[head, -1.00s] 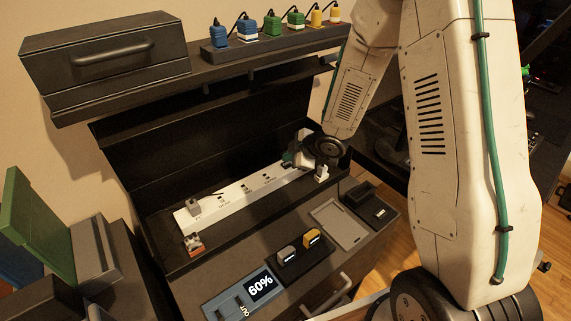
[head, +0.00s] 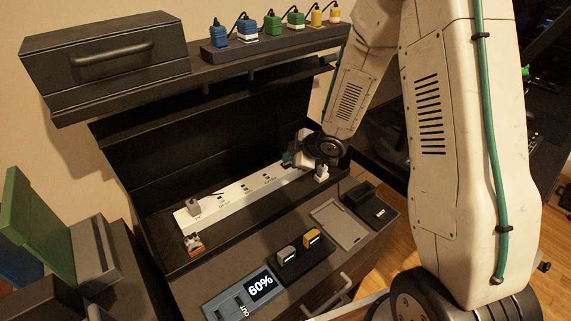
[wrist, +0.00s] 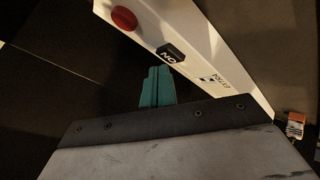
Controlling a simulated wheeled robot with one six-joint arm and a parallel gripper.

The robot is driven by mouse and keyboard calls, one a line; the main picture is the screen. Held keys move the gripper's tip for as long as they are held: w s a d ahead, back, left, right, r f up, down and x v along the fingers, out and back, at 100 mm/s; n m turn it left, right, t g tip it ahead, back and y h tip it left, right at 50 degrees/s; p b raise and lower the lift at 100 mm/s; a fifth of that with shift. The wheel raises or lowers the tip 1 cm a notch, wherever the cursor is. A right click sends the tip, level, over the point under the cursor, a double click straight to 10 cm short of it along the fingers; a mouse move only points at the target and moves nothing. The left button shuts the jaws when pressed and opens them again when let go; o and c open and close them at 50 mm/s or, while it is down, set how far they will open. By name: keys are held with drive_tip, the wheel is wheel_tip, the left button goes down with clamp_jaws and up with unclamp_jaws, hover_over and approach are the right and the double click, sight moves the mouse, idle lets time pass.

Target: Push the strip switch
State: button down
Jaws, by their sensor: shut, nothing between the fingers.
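The white power strip (head: 232,196) lies along the dark bench recess in the head view, with several sockets. The wrist view shows part of the same strip (wrist: 190,62), with its black switch (wrist: 171,52) marked ON and a round red part (wrist: 124,18) beside it. My gripper (head: 288,158) is over the strip's far right end in the head view. In the wrist view its teal fingertips (wrist: 156,86) are together and empty, just below the switch in the picture. Whether they touch the strip cannot be told. The arm hides the strip's far end in the head view.
A grey plug (head: 194,206) sits at the strip's near end, and another plug (head: 321,172) is near my gripper. A small orange-white object (head: 193,242) lies in front of the strip. A shelf with several coloured plugs (head: 272,25) overhangs behind.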

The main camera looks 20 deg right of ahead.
sight(289, 165)
drive_tip(key=shift+f, duration=0.1)
drive_tip(key=shift+f, duration=0.35)
idle(0.6)
drive_tip(key=shift+r, duration=0.45)
drive_tip(key=shift+r, duration=3)
